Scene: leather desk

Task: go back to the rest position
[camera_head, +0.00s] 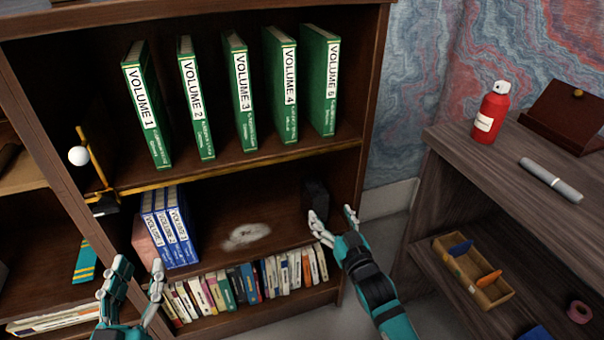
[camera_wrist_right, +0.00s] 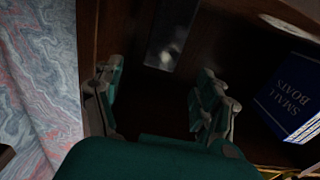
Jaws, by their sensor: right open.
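My left gripper (camera_head: 138,283) is at the lower left in the head view, in front of the bookcase, with its fingers spread and nothing between them. My right gripper (camera_head: 332,222) is at the right end of the bookcase's middle shelf, fingers apart. In the right wrist view my right gripper (camera_wrist_right: 160,105) also shows open, with its fingers on both sides of an empty gap. A dark block-like object (camera_head: 316,196) stands on the shelf just behind the right gripper. I cannot tell whether they touch.
Green volumes (camera_head: 243,95) stand on the upper shelf. Blue books (camera_head: 170,228) stand on the middle shelf, beside a pale patch (camera_head: 245,235). Small books (camera_head: 250,285) fill the bottom. At right, a wooden unit (camera_head: 460,170) holds a red spray can (camera_head: 491,112) and a divided tray (camera_head: 473,272).

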